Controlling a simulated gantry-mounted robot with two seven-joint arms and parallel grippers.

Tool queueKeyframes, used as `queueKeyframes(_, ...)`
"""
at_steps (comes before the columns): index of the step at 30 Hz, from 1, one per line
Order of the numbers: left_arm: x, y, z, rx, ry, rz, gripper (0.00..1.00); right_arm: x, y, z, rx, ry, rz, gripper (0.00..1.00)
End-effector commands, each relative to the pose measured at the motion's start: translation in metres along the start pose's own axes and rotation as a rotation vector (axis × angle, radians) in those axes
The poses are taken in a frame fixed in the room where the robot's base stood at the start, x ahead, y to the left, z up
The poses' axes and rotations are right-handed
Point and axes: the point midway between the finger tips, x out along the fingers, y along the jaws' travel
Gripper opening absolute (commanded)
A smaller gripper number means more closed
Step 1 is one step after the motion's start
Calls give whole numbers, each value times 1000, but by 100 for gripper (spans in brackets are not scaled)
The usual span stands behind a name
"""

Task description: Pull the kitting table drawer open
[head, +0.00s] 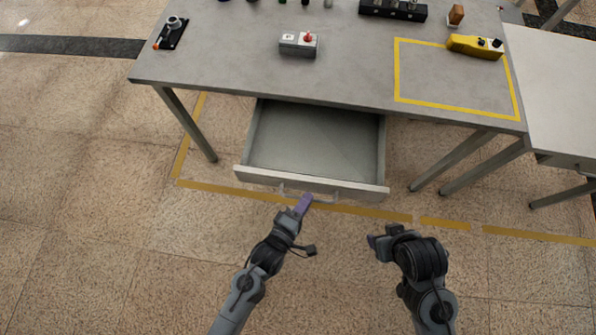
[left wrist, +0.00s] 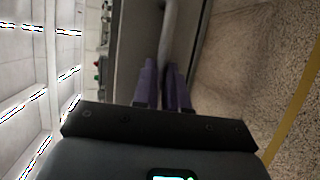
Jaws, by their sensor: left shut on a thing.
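The kitting table drawer (head: 315,140) stands pulled out well beyond the front edge of the grey kitting table (head: 220,55), and its inside looks empty. Its pale bar handle (left wrist: 170,25) runs along the drawer front (head: 350,187). My left gripper (head: 304,203) is at the middle of the drawer front, shut on the handle. In the left wrist view its purple fingers (left wrist: 162,80) lie on both sides of the bar. My right gripper (head: 374,241) hangs in free space to the right, short of the drawer front and apart from it. Its finger gap is not clear.
On the table are a grey box with a red button (head: 299,43), a yellow tool (head: 475,46), a black holder (head: 393,9) and a small stand (head: 171,33). A white side table (head: 555,90) stands at right. The floor before the drawer is clear.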

Motion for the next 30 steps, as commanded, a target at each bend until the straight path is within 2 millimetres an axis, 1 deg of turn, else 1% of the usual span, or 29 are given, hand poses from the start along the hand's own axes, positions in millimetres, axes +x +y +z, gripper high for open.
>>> queueKeyframes(10, 0, 0, 1, 1, -3, 2, 0, 0, 1, 1, -4, -4, 3, 57)
queueKeyframes(11, 0, 0, 1, 1, -3, 2, 15, 0, 1, 1, -4, -4, 3, 57)
queueKeyframes(15, 0, 0, 1, 1, -3, 1, 37, 0, 1, 1, -6, -4, 4, 57)
queueKeyframes(25, -2, 0, 1, 1, -2, 0, 38, 0, 1, 1, -6, -4, 4, 57)
queueKeyframes(28, -8, 0, 1, 1, -2, -1, 38, -2, 1, 0, -6, -4, 4, 57)
queueKeyframes(30, -16, 0, 1, 0, -2, -2, 38, -4, 1, -1, -5, -3, 4, 57)
